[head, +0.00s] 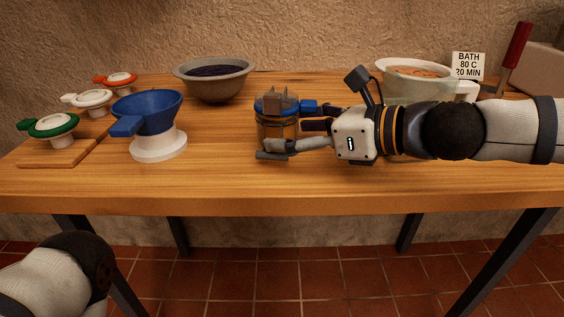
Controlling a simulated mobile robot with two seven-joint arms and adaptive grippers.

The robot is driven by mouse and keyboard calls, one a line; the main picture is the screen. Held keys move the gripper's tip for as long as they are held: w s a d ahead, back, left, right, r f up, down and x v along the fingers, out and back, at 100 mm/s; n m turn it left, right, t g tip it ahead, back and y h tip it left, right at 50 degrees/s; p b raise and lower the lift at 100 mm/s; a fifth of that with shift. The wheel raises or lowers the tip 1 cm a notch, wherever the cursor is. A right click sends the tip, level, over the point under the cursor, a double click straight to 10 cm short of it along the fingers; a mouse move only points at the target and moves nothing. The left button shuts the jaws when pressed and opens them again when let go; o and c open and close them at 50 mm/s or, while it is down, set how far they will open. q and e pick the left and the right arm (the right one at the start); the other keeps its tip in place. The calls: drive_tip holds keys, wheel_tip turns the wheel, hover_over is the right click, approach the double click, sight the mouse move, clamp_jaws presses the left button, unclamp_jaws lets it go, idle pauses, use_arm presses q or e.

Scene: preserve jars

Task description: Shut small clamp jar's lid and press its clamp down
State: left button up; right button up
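The small clamp jar (272,131) stands on the wooden table in the middle of the head view. It is clear glass with orange-brown contents and blue at its top. Grey upright parts (281,102) show at its top; I cannot tell whether the lid is seated. A blue tab (308,107) sticks out to the right; the clamp's position is unclear. My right gripper (290,138) comes from the right with its fingers apart, one before the jar's lower part, the other running behind. Whether they touch the glass is hidden. My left gripper is out of view.
A blue funnel (147,108) on a white base and a grey bowl (214,78) stand left of the jar. A pale pot (416,78) and bath sign (468,66) are behind my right arm. The table front is clear.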

drive_tip(key=shift+x, duration=1.05)
drive_tip(key=shift+o, duration=0.2)
